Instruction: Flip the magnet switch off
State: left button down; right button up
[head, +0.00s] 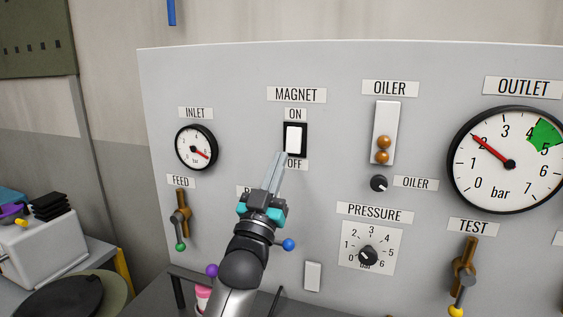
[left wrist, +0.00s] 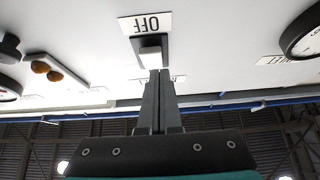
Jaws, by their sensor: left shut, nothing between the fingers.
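The magnet switch (head: 295,139) is a white rocker in a black frame on the grey panel, between an ON label (head: 295,114) above and an OFF label (head: 297,164) below. My left gripper (head: 280,156) is shut and empty, with its fingertips at the lower edge of the switch. In the left wrist view the switch (left wrist: 151,54) appears upside down, just beyond the fingertips (left wrist: 158,72). I cannot tell whether the tips touch the rocker. My right gripper is not in view.
The panel (head: 235,80) also carries an inlet gauge (head: 196,147), an oiler (head: 385,132), a pressure knob (head: 368,256), a large outlet gauge (head: 508,163), a feed valve (head: 180,215) and a test valve (head: 463,270). A blue-tipped lever (head: 288,244) is close beside my left wrist.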

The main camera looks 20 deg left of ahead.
pick_arm(q)
jog(key=shift+w+f, duration=0.2)
jog(key=shift+w, duration=0.75)
jog(key=shift+w+f+b, duration=0.1)
jog(key=shift+f+b, duration=0.05)
jog(key=shift+b, duration=0.35)
jog(key=w+t+b, duration=0.1)
jog(key=b, duration=0.3)
jog(key=shift+f+t, duration=0.15)
jog(key=shift+t, duration=0.15)
jog(key=shift+f, duration=0.1)
